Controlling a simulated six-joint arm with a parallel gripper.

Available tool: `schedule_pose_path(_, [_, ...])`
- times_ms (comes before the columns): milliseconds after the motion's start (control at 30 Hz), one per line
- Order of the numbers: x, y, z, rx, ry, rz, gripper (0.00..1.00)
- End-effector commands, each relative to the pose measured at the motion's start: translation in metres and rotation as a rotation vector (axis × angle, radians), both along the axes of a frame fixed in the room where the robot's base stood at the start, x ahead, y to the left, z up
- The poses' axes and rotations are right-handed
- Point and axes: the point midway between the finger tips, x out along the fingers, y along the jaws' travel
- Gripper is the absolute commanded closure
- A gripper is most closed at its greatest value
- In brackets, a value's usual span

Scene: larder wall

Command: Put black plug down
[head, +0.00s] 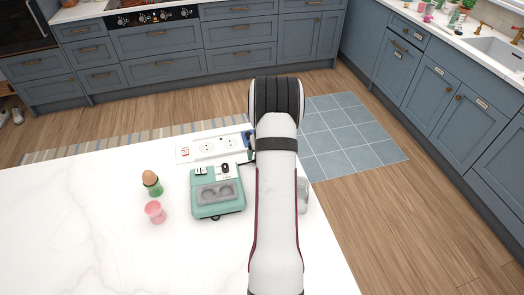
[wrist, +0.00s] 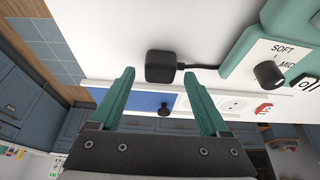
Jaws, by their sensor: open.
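The black plug (wrist: 160,66) lies on the white worktop in the wrist view, its cable running right to the teal egg cooker (wrist: 300,25). My gripper (wrist: 157,73) is open, its two teal fingers apart. The fingertips are to either side of the plug, with a visible gap on both sides; I cannot tell their exact height above the worktop. In the head view my arm hides the plug and most of the gripper. The egg cooker (head: 218,177) stands left of my arm there.
A white socket panel (head: 187,156) lies behind the cooker; its blue part (wrist: 140,101) with a black knob (wrist: 164,109) shows between my fingers. A green cup with an egg (head: 151,179) and a pink cup (head: 155,212) stand left. The worktop (head: 70,230) further left is clear.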

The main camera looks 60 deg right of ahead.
Motion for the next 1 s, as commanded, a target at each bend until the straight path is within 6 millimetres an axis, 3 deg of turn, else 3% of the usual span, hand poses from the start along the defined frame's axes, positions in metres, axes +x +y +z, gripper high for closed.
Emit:
schedule_pose_path(167, [-0.007,0.006,0.034,-0.003,-0.001,0.001,0.21])
schedule_pose_path(400, [-0.025,0.025,0.097,-0.004,-0.003,0.0,0.21])
schedule_pose_path(533, [-0.031,0.031,0.115,-0.001,-0.001,0.0,0.21])
schedule_pose_path(767, [-0.028,0.04,0.124,0.005,-0.001,0.01,0.21])
schedule_pose_path(867, [0.002,0.1,0.146,0.061,-0.006,0.065,0.21])
schedule_pose_path(933, [0.02,0.183,0.17,0.137,0.006,0.13,0.21])
schedule_pose_path(1000, [0.016,0.276,0.189,0.223,0.043,0.193,0.21])
